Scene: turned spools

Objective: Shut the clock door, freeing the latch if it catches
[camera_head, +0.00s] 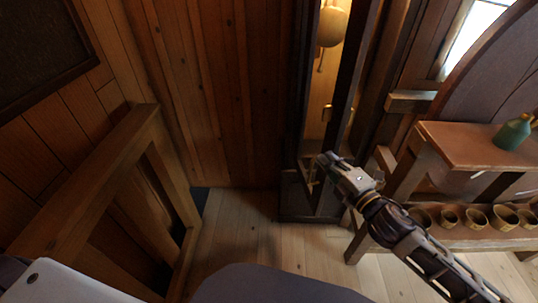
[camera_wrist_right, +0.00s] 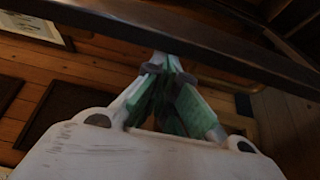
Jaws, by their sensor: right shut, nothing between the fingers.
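The tall dark clock case (camera_head: 302,95) stands at the back centre, with a lit interior where a round pendulum (camera_head: 332,27) hangs. The clock door (camera_head: 352,70) appears as a dark upright frame standing ajar, with the lit interior showing to its left. A small brass piece (camera_head: 326,114) shows beside the door's edge; I cannot tell whether it is the latch. My right gripper (camera_head: 324,160) is shut and empty, its tips at the lower part of the door. In the right wrist view, its green-padded fingers (camera_wrist_right: 166,66) meet close to a dark bar; contact is unclear. My left gripper is out of view.
A wooden bench (camera_head: 470,143) on the right carries a green bottle (camera_head: 512,132), with several bowls (camera_head: 476,218) on its lower shelf. A wooden railing (camera_head: 100,165) stands at the left. Bare floor (camera_head: 240,235) lies before the clock.

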